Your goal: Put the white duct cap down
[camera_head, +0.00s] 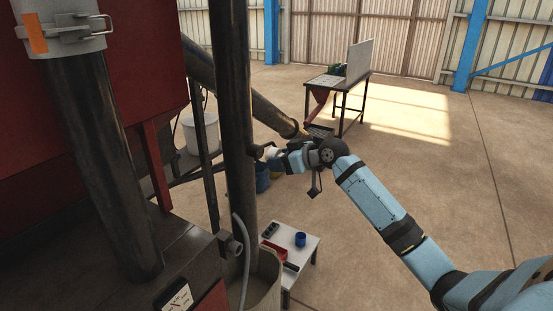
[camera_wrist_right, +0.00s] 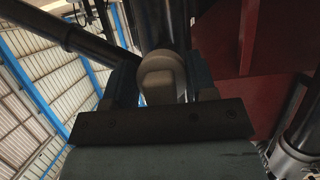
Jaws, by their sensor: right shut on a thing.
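The white duct cap (camera_head: 271,152) shows as a small pale shape at the tip of my right gripper (camera_head: 278,156), close beside the dark vertical duct. In the right wrist view the cap (camera_wrist_right: 162,78) is a rounded pale piece between the two fingers of my right gripper (camera_wrist_right: 160,88), which are shut on it. The dark duct (camera_wrist_right: 162,25) rises right behind the cap there. A short stub (camera_head: 257,152) on the duct's side lies next to the cap; I cannot tell whether the two touch. My left gripper is not in view.
A small white table (camera_head: 305,262) holds a blue cup (camera_head: 300,239) and a red tray (camera_head: 272,252). The vertical duct (camera_head: 234,110) and a slanted pipe (camera_head: 270,113) stand close to my right gripper. A bench (camera_head: 345,88) stands farther back. Floor on the right is clear.

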